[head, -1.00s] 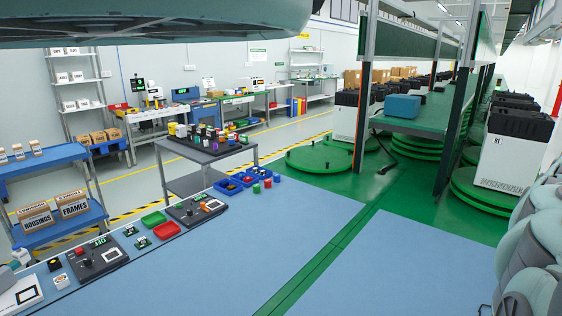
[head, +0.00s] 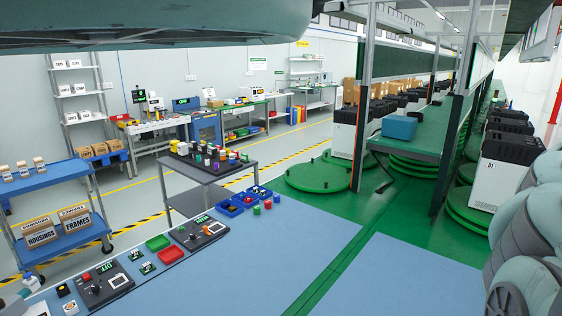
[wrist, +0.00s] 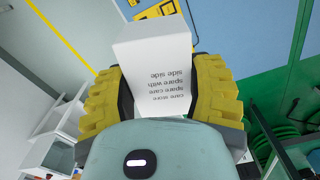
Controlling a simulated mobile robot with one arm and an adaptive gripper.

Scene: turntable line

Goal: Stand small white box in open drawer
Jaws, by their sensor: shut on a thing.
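In the wrist view my gripper (wrist: 160,100) is shut on a small white box (wrist: 153,50). Its two yellow ribbed fingers press on either side of the box. The box has dark printed text on one face, which reads upside down in this view. The lower end of the box is hidden behind the gripper body. My gripper and the box do not show in the head view. I cannot make out an open drawer in either view.
A grey table (head: 210,172) stands behind. A blue cart (head: 50,180) is at left. A green conveyor line is at right.

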